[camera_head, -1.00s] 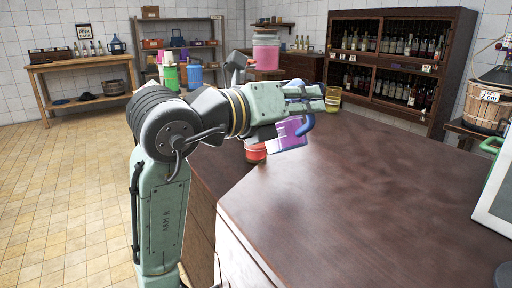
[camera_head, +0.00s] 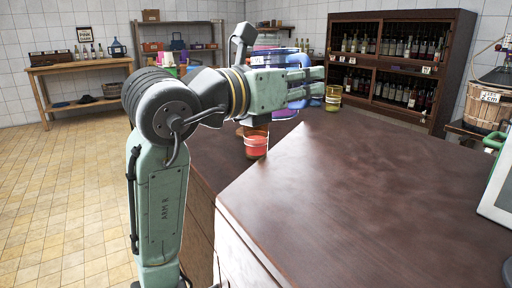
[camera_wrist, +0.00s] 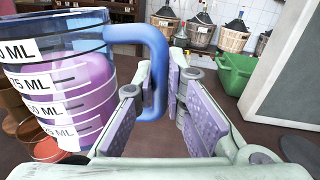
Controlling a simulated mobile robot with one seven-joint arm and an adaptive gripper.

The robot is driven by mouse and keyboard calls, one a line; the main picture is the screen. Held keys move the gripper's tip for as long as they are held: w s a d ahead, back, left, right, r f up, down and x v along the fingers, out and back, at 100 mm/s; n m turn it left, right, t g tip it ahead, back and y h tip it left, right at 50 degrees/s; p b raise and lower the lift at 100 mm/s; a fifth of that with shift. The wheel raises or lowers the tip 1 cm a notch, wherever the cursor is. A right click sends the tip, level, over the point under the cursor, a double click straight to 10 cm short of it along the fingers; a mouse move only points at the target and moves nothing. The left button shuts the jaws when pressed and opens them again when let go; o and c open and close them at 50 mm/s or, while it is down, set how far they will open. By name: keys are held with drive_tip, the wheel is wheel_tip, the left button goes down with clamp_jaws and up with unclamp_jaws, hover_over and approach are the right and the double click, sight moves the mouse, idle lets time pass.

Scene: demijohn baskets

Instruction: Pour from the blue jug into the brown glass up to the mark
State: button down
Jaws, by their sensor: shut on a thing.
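The blue jug (camera_wrist: 62,85) is see-through, with a blue rim and handle, white ML labels and purple liquid inside. It fills the left of the wrist view, and in the head view it is partly hidden behind my gripper (camera_head: 305,85). My gripper is shut on the jug's blue handle (camera_wrist: 155,65) and holds the jug above the counter. In the wrist view the liquid surface slants against the jug's marks. A brownish glass (camera_head: 256,124) shows below and left of the jug, by a red cup (camera_head: 256,146). Its mark and fill level cannot be made out.
A yellow glass (camera_head: 333,98) stands on the dark counter (camera_head: 360,190), right of my gripper. The counter's front and right are mostly clear. A grey-framed panel (camera_head: 497,185) and a green crate (camera_wrist: 235,72) stand at the right. Bottle shelves (camera_head: 400,65) are behind.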

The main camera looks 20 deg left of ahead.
drive_tip(key=shift+w+a+f+m+b, duration=0.15)
drive_tip(key=shift+a+f+m+b, duration=0.05)
drive_tip(key=shift+f+m+b, duration=0.55)
drive_tip(key=shift+s+d+r+p, duration=0.3)
drive_tip(key=shift+s+r, duration=0.2)
drive_tip(key=shift+s, duration=0.3)
drive_tip(key=shift+s+d+r+p, duration=0.15)
drive_tip(key=shift+s+r+p, duration=0.15)
drive_tip(key=shift+s+r, duration=0.35)
drive_tip(key=shift+s+d+r+p, duration=0.25)
drive_tip(key=shift+s+r+p, duration=0.1)
drive_tip(key=shift+s, duration=0.6)
